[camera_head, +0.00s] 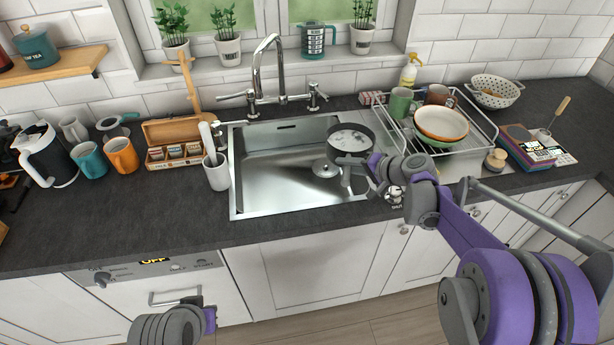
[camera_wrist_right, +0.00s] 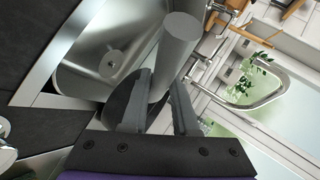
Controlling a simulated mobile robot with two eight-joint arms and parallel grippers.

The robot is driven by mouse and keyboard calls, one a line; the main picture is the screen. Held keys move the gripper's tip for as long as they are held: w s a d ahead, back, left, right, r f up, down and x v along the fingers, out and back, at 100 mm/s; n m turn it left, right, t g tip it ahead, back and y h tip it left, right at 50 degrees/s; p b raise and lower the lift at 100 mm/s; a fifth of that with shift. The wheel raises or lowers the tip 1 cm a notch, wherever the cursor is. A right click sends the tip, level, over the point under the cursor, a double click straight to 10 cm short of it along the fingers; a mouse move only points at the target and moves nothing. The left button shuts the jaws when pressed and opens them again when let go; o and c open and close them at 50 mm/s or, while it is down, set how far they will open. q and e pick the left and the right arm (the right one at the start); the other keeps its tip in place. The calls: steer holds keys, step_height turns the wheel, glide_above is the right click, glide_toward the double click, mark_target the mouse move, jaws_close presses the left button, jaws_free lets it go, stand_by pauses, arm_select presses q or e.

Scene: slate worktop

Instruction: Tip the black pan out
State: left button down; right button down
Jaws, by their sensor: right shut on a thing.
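The black pan (camera_head: 351,132) is held over the right part of the steel sink (camera_head: 270,207). It looks roughly level, and its inside shows pale and patchy, so I cannot tell what it holds. My right gripper (camera_head: 354,173) is at the pan's near side, shut on its grey handle. In the right wrist view the thick grey handle (camera_wrist_right: 177,38) lies between the fingers (camera_wrist_right: 160,105), with part of the dark pan (camera_wrist_right: 119,102) behind them. The sink basin (camera_wrist_right: 85,60) and its drain show there too. My left gripper does not show; only a grey and purple arm part is at the bottom left.
A tall tap (camera_head: 257,70) stands behind the sink. A dish rack (camera_head: 484,123) with mugs and bowls is on the right. A white utensil pot (camera_head: 216,173), a wooden tea box (camera_head: 171,139) and mugs are on the left. The front worktop on the left is clear.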

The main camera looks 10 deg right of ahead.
steer(key=shift+w+d+n+g+y+b, duration=0.15)
steer(key=shift+w+n+g+y+b, duration=0.2)
steer(key=shift+w, duration=0.3)
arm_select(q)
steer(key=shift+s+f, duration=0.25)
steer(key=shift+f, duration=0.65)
arm_select(e)
steer(key=shift+w+r+n, duration=0.15)
steer(key=shift+w+n, duration=0.05)
steer(key=shift+n, duration=0.15)
steer(key=shift+r, duration=0.1)
